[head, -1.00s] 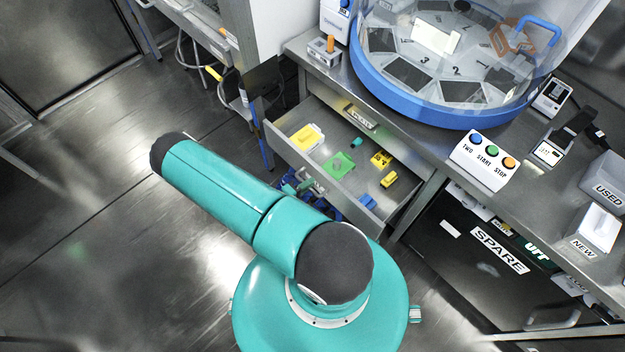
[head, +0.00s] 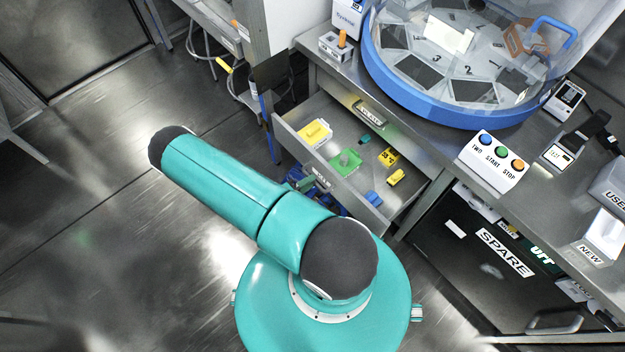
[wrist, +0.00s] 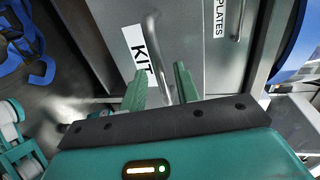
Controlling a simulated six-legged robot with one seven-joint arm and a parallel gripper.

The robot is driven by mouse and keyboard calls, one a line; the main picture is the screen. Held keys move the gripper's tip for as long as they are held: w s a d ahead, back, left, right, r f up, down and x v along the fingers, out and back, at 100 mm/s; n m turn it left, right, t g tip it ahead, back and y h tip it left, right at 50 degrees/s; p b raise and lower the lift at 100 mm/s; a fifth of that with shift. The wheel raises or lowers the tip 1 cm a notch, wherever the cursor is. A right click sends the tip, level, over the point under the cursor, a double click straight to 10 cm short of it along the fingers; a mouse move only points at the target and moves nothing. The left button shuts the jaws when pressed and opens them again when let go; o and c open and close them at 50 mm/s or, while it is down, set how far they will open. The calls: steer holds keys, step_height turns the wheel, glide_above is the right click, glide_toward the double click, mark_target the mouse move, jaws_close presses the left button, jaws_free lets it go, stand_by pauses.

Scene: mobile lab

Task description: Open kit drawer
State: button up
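The kit drawer (head: 283,129) stands pulled out from under the bench in the head view, with its inside showing. A yellow piece (head: 315,132), a green piece (head: 345,161) and several small parts lie in it. In the wrist view the drawer front (wrist: 112,20) carries a "KIT" label (wrist: 140,50) and a bar handle (wrist: 152,40). My gripper (wrist: 160,82) has its two green fingers apart, one on each side of the handle's near end. I see gaps between the fingers and the bar. In the head view my arm partly hides the drawer front.
A drawer labelled "PLATES" (wrist: 219,18) is beside the kit drawer front in the wrist view. The bench (head: 440,140) holds a blue-rimmed round machine (head: 395,85) and a button box (head: 494,160). A "SPARE" cabinet (head: 500,285) is at right. Floor at left is clear.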

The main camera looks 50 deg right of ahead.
steer(key=v, duration=1)
steer(key=shift+a, duration=0.4)
steer(key=w+a+r+m+y, duration=0.25)
steer(key=r+m, duration=0.35)
steer(key=r, duration=0.4)
steer(key=w+a+r+m+g+y, duration=0.1)
steer(key=w+a+r+m+y, duration=0.15)
steer(key=r+m, duration=0.5)
steer(key=w+a+r+m+y, duration=0.1)
steer(key=w+r+m+y, duration=0.3)
steer(key=r, duration=0.8)
steer(key=s+a+r+m+t+y, duration=0.2)
steer(key=r+m, duration=0.3)
steer(key=r, duration=0.3)
steer(key=s+a+r+m+t+y, duration=0.2)
steer(key=s+a+r+m+t, duration=0.1)
steer(key=r, duration=0.5)
steer(key=s+a+r+m+t+y, duration=0.2)
steer(key=s+r+m+t, duration=0.2)
steer(key=s+r+m, duration=0.2)
step_height(320, 180, up, 3)
steer(key=m, duration=0.2)
steer(key=shift+a+m, duration=0.3)
steer(key=shift+m, duration=0.05)
steer(key=shift+d, duration=0.25)
